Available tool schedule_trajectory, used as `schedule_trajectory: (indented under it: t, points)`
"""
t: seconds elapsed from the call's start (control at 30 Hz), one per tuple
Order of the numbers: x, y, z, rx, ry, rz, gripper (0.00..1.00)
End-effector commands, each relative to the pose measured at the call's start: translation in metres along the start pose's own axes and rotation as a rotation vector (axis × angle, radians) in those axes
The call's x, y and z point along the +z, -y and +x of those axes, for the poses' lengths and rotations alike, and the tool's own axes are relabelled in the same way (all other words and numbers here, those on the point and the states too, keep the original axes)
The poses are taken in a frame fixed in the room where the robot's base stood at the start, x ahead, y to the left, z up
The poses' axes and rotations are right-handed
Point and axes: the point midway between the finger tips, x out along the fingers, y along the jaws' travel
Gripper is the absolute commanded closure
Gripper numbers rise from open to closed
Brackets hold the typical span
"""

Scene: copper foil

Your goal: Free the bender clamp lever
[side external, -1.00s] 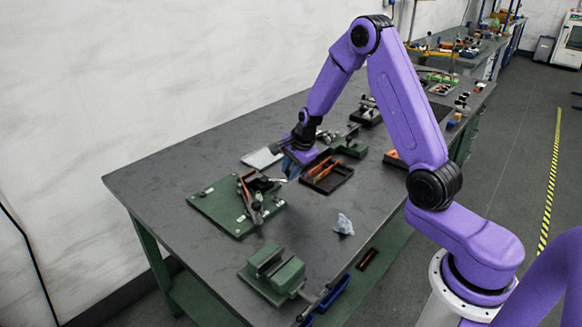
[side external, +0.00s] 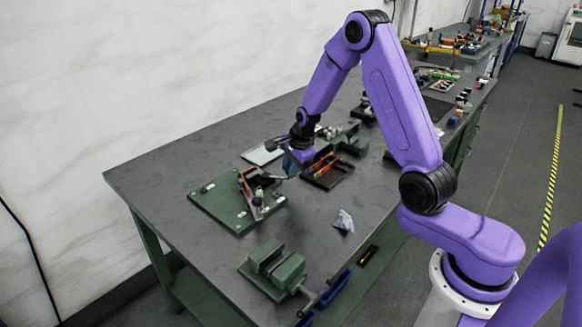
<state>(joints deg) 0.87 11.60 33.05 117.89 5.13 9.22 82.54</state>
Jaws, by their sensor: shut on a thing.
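The bender (side external: 246,187) is fixed on a green base plate (side external: 221,207) at the left of the bench, with reddish upright arms and dark parts on it. Its clamp lever (side external: 268,179) shows as a small dark part at the plate's back right. My gripper (side external: 289,168) points down at the right of the bender, its fingers close to the lever's end. It looks shut on that lever end. The contact is small and partly hidden by the fingers.
A dark tray (side external: 329,173) with orange-handled tools lies right of my gripper. A green vise (side external: 273,268) stands at the front edge, and a crumpled grey-blue rag (side external: 344,221) lies between. The left end of the bench is clear.

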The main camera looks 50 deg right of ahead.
Motion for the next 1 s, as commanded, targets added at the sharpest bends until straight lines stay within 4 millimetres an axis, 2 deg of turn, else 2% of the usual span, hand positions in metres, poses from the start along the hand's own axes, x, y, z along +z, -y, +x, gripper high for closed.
schedule_trajectory:
  t: [0.03, 0.1, 0.4, 0.57, 1.0]
  points:
    - [0.001, -0.001, 0.0, 0.005, 0.002, 0.0, 0.73]
    - [0.001, -0.002, 0.0, 0.005, 0.002, 0.0, 0.51]
    - [0.001, -0.001, -0.001, 0.003, 0.001, -0.001, 0.51]
    - [0.001, 0.0, -0.009, 0.0, 0.001, 0.0, 0.51]
    - [0.001, 0.001, -0.078, -0.003, 0.001, -0.001, 0.51]
